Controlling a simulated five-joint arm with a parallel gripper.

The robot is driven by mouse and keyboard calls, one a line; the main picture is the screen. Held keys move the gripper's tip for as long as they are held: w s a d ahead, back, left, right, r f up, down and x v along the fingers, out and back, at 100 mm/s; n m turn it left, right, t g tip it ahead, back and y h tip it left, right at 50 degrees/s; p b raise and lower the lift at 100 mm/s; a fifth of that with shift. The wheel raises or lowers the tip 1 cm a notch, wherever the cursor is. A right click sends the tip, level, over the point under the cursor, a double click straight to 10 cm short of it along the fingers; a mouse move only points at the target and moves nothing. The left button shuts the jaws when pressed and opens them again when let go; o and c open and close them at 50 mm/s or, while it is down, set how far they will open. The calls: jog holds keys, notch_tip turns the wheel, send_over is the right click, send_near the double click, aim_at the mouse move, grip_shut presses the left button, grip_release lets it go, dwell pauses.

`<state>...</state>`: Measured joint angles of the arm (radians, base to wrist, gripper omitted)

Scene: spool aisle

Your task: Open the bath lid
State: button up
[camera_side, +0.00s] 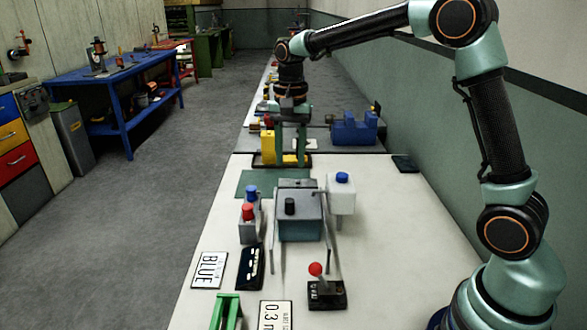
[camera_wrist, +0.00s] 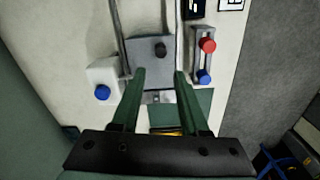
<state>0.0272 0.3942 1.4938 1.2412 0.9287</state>
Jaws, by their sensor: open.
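In the wrist view the lid (camera_wrist: 143,52) and the knob (camera_wrist: 160,49) lie just beyond my fingertips. My gripper (camera_side: 290,160) points down behind the bath, at its far side in the side view. Its green fingers are spread, with nothing between the tips in the wrist view (camera_wrist: 159,74). The fingers look apart from the knob; their exact height over the bench is unclear.
A white container with a blue cap (camera_side: 341,192) stands right of the bath. A grey holder with red and blue knobs (camera_side: 249,222) stands left. Nearer are a red-balled lever (camera_side: 316,270), a BLUE card (camera_side: 209,270) and a green stand (camera_side: 226,311). A yellow block (camera_side: 268,148) is behind.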

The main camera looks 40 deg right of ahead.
aim_at(289, 200)
jog(key=f, duration=1.2)
jog(key=shift+w+f, duration=0.2)
jog(key=shift+f, duration=0.1)
grip_shut()
dwell(1.0)
